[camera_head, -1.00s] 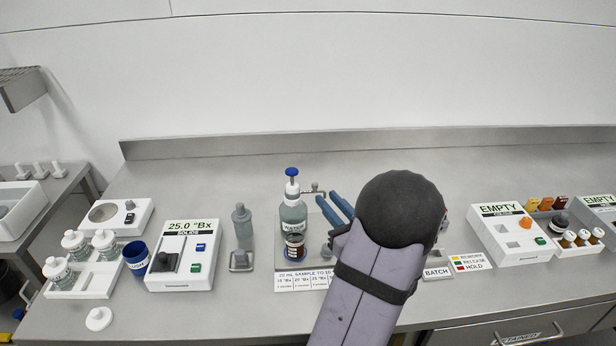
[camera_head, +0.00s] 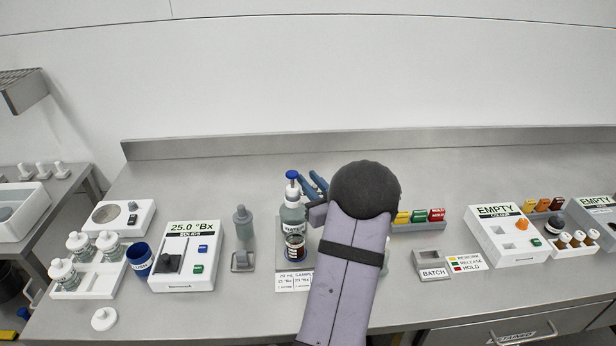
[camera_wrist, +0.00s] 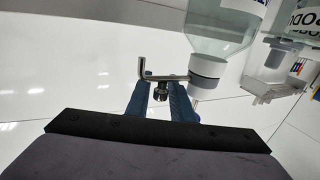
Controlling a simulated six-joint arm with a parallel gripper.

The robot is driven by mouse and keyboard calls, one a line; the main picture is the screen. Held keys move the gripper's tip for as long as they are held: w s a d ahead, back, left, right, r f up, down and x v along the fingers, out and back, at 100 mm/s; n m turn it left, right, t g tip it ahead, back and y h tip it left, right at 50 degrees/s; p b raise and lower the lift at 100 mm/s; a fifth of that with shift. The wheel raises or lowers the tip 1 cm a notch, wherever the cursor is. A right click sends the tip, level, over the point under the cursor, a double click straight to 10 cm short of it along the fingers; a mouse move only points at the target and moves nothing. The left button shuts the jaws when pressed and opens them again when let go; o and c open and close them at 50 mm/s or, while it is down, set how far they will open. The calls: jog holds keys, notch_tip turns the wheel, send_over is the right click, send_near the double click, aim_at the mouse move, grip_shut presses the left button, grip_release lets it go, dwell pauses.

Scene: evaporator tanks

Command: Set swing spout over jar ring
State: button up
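A clear dispenser bottle (camera_head: 292,214) with a blue top stands at the bench's centre. The wrist view shows the bottle (camera_wrist: 222,28) upside down, with its white collar (camera_wrist: 207,68). A thin metal swing spout (camera_wrist: 168,79) runs sideways from near the collar and has a bent tip. My gripper (camera_head: 313,182) is just right of the bottle's top. In the wrist view my gripper (camera_wrist: 158,90) has its blue fingers apart, with a small dark fitting under the spout between them. Contact cannot be told. My arm hides part of the station; I cannot make out the jar ring.
A dark-labelled jar (camera_head: 294,246) stands in front of the bottle. A grey bottle (camera_head: 242,220) and the 25.0 °Bx meter (camera_head: 184,257) are to the left. A batch tray (camera_head: 432,263), a rack of coloured tags (camera_head: 419,218) and the EMPTY meter (camera_head: 506,236) are to the right.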

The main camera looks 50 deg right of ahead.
jog(key=shift+w+d, duration=0.2)
jog(key=shift+w, duration=0.3)
jog(key=shift+c, duration=0.7)
grip_shut()
